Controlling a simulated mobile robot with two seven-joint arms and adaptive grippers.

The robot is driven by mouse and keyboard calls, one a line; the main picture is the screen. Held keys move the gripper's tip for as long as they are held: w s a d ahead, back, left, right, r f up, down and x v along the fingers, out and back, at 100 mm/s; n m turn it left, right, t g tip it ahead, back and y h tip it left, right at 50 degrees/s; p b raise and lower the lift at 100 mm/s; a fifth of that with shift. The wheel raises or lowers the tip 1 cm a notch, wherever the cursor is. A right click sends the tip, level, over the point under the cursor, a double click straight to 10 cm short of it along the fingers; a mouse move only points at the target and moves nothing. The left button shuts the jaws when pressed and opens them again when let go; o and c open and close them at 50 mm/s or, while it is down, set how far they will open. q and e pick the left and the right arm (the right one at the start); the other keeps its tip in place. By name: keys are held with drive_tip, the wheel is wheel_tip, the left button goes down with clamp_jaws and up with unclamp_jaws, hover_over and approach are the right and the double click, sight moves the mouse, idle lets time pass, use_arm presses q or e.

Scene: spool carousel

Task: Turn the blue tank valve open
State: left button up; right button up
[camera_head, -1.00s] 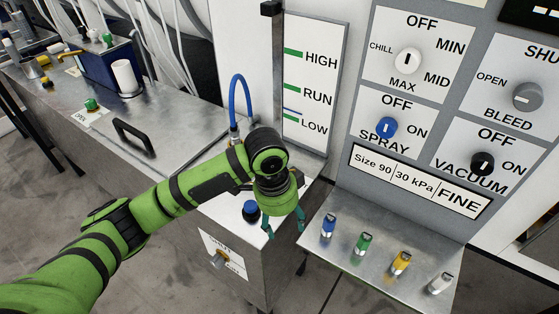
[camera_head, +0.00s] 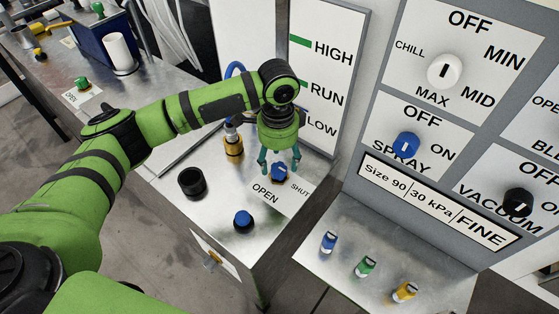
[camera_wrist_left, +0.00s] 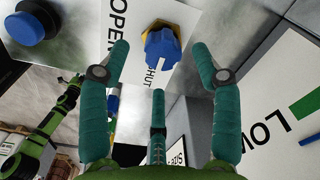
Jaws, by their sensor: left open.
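The blue tank valve (camera_head: 279,173) is a blue knob on a yellow base, beside a white plate (camera_head: 266,193) marked OPEN and SHUT on the steel counter. It also shows in the left wrist view (camera_wrist_left: 162,48), ahead of and between the fingers. My left gripper (camera_head: 279,163) is open over the valve, pointing down, with teal fingers on either side of it in the head view. In the left wrist view my left gripper (camera_wrist_left: 160,70) shows a clear gap to the knob. I cannot tell from the head view whether a finger touches it. My right gripper is not in view.
A blue-capped button (camera_head: 243,221), a black cup-like part (camera_head: 192,182) and a brass fitting (camera_head: 233,145) stand on the counter near the valve. A gauge board (camera_head: 330,75) rises behind. Small coloured bottles (camera_head: 365,266) stand on the shelf at right.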

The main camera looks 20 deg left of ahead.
sight(279, 168)
use_arm(q)
wheel_tip(279, 168, down, 2)
drive_tip(key=shift+f, duration=0.2)
drive_tip(key=shift+w+f, duration=0.15)
drive_tip(key=shift+f, duration=0.25)
drive_tip(key=c, duration=1)
drive_tip(key=shift+c, duration=0.7)
drive_tip(key=shift+p, duration=0.3)
drive_tip(key=m+p, duration=0.3)
drive_tip(key=shift+r+m, duration=0.15)
drive_tip(key=shift+m, duration=0.15)
drive_tip(key=m+p, duration=0.2)
drive_tip(key=m, duration=0.1)
drive_tip(key=shift+m+p, duration=0.3)
drive_tip(key=m+p, duration=0.1)
drive_tip(key=m, duration=0.1)
drive_tip(key=shift+m, duration=0.4)
drive_tip(key=m, duration=0.2)
drive_tip(key=shift+m+p, duration=0.3)
drive_tip(key=m, duration=0.5)
drive_tip(key=shift+f, duration=0.2)
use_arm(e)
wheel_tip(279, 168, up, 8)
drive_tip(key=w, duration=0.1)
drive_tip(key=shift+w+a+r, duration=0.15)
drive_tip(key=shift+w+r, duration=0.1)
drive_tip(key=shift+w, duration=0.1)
use_arm(q)
drive_tip(key=shift+m, duration=0.3)
